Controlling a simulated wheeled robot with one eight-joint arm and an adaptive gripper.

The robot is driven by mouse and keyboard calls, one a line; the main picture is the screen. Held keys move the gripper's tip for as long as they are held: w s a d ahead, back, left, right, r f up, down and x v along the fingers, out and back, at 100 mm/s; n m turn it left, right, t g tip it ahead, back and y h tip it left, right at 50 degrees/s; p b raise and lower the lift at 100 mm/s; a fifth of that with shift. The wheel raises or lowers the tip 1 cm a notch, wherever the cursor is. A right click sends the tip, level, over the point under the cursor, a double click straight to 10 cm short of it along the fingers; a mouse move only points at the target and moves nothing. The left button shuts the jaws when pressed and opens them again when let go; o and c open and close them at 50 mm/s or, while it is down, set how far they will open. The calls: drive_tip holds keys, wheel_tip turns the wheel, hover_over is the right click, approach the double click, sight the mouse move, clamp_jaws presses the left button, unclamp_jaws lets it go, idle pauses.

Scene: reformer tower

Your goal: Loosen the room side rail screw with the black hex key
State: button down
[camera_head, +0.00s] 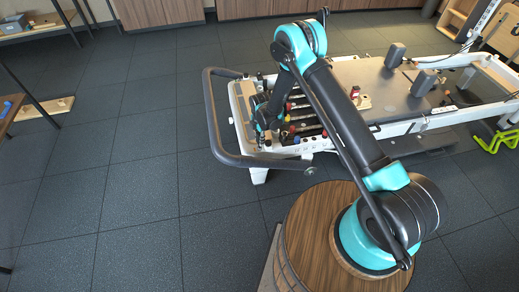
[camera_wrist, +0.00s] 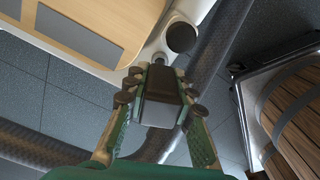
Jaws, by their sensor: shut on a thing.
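In the wrist view my gripper (camera_wrist: 162,94) has its two green and tan fingers closed on a dark, block-like piece (camera_wrist: 160,84), which I take to be the grip of the black hex key. A small tip seems to show beyond it, close to the white frame (camera_wrist: 205,8) of the reformer. The rail screw cannot be made out. A dark round cap (camera_wrist: 181,37) sits on the frame's corner just past the tip. In the head view the reformer (camera_head: 345,75) stands behind my base, and my forearm reaches down to its left end; the fingers and key are too small to tell there.
A dark curved bar (camera_head: 212,120) wraps the reformer's left end. Several springs with coloured ends (camera_head: 300,130) lie beside my wrist. Two dark shoulder blocks (camera_head: 424,82) stand on the carriage. Open floor (camera_head: 110,190) lies to the left.

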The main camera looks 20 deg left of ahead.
drive_tip(key=n, duration=0.3)
drive_tip(key=shift+n, duration=1)
drive_tip(key=shift+n, duration=1.5)
drive_tip(key=shift+m, duration=0.3)
drive_tip(key=shift+r, duration=1.55)
